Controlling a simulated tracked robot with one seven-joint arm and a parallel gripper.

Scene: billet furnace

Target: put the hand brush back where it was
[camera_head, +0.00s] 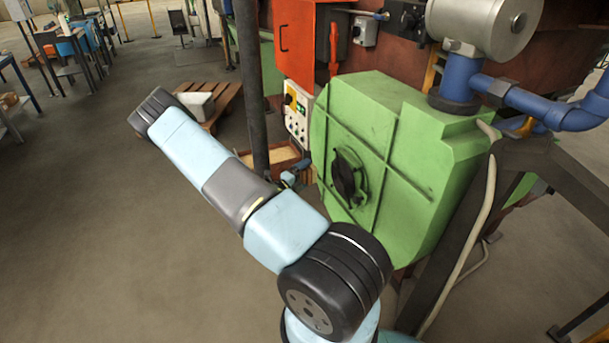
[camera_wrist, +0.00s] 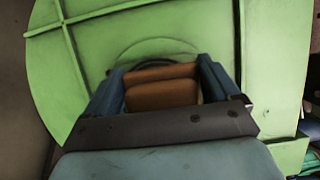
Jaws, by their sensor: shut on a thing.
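In the wrist view my gripper (camera_wrist: 161,80) has its two blue fingers on either side of an orange-brown piece, which I take to be the hand brush (camera_wrist: 162,94). The piece shows as two brown bands between the fingers, and I see no bristles. The gripper is shut on it and faces the green housing (camera_wrist: 170,22). The gap between brush and housing cannot be judged. In the head view a small blue part behind my arm may be my gripper, but I cannot tell. The brush cannot be made out there.
The green housing (camera_head: 390,150) with a dark round fitting stands right of my arm. A dark post (camera_head: 249,90) and a control panel (camera_head: 297,112) stand beside it. A wooden pallet (camera_head: 225,98) lies behind my arm. Blue pipework (camera_head: 545,108) is at right.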

